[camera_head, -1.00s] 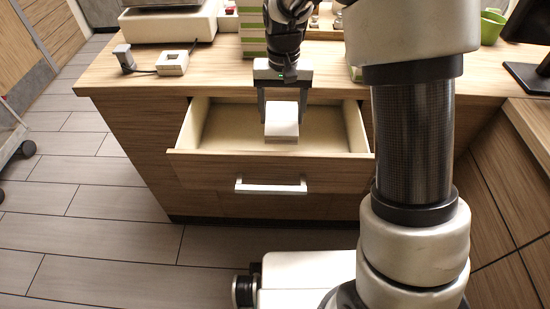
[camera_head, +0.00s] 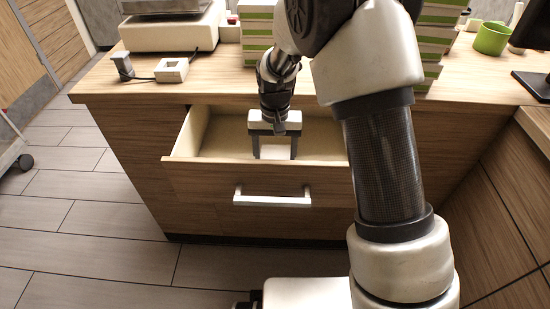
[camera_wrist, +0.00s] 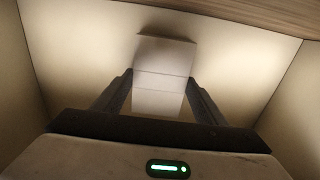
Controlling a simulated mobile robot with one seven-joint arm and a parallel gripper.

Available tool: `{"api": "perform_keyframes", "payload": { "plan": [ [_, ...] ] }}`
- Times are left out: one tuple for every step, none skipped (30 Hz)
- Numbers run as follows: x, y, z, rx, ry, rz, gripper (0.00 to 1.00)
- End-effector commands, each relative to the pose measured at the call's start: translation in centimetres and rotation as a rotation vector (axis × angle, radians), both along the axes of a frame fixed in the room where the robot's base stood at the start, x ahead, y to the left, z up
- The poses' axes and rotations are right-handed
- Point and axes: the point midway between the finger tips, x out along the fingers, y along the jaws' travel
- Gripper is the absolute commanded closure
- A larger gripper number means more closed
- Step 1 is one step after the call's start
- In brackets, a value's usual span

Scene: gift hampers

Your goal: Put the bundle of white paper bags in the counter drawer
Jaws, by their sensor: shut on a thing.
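The bundle of white paper bags (camera_head: 274,153) is a small white block between the fingers of my gripper (camera_head: 273,150). My gripper is shut on it and points down inside the open counter drawer (camera_head: 222,178). In the wrist view the white bundle (camera_wrist: 161,85) sits between the two dark fingers (camera_wrist: 160,95), with the pale drawer floor around it. I cannot tell whether the bundle touches the floor. The drawer front hides the bundle's lower part in the head view.
The drawer's pale walls (camera_wrist: 25,95) stand on both sides, with bare floor beside the fingers. The wooden counter top (camera_head: 215,88) lies above. A white scale (camera_head: 170,30), a small white box (camera_head: 171,69) and green-white stacks (camera_head: 436,40) stand on it.

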Motion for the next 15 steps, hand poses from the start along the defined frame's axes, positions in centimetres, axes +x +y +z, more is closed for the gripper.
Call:
{"api": "perform_keyframes", "payload": {
  "plan": [
    [0.06,0.02,-0.24,0.001,-0.002,0.0,0.61],
    [0.08,0.02,-0.21,0.001,-0.003,0.0,0.61],
    [0.09,0.03,-0.14,0.001,-0.003,0.0,0.61],
    [0.09,0.03,-0.12,0.001,-0.003,0.0,0.61],
    [0.09,0.02,-0.12,0.001,-0.003,0.0,0.61],
    [0.09,0.02,-0.12,0.001,-0.003,0.0,0.61],
    [0.09,0.02,-0.14,0.001,-0.003,0.0,0.61],
    [0.08,0.02,-0.2,0.001,-0.003,0.0,0.61],
    [0.08,0.01,-0.34,0.001,-0.003,0.0,0.61],
    [0.08,0.01,-0.46,0.001,-0.003,0.0,0.61],
    [0.08,0.01,-0.56,0.001,-0.003,0.0,0.61],
    [0.08,0.01,-0.48,0.001,-0.003,0.0,0.3],
    [0.08,0.01,-0.46,0.001,-0.003,0.0,0.25],
    [0.07,0.01,-0.46,0.0,-0.002,0.0,0.2],
    [0.07,0.0,-0.47,0.0,-0.002,0.0,0.16]
  ]
}}
